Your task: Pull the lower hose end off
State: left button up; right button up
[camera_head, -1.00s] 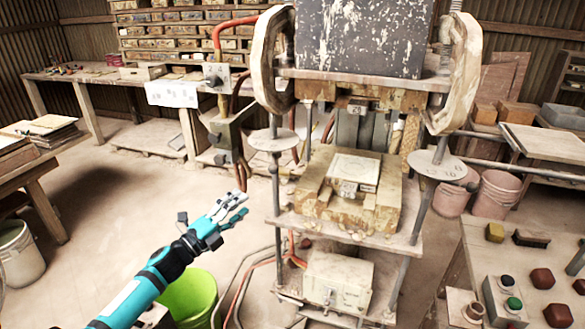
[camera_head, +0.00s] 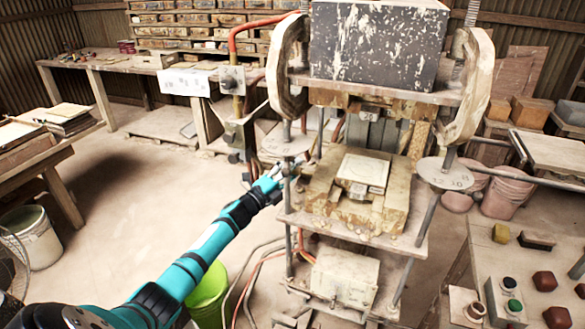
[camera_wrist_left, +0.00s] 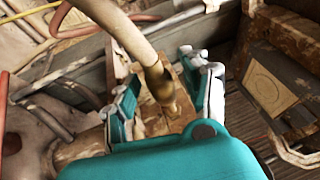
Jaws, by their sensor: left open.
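My left gripper (camera_head: 277,172) reaches in from the left beside the press's left post, small and partly lost against the press. In the left wrist view its fingers stand apart, open. A tan hose (camera_wrist_left: 131,36) comes down from the top left there, and its dark brownish end (camera_wrist_left: 160,86) shows between the fingers. I cannot tell whether the fingers touch it. In the head view dark hoses (camera_head: 250,125) hang below the valve box by the press's left side. The lower hose end is too small to make out there. My right gripper is not in view.
A button table (camera_head: 480,262) is at the right.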

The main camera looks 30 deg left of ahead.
pick_arm(q)
grip_shut()
dwell(0.4)
jog(key=shift+a+f, duration=0.1)
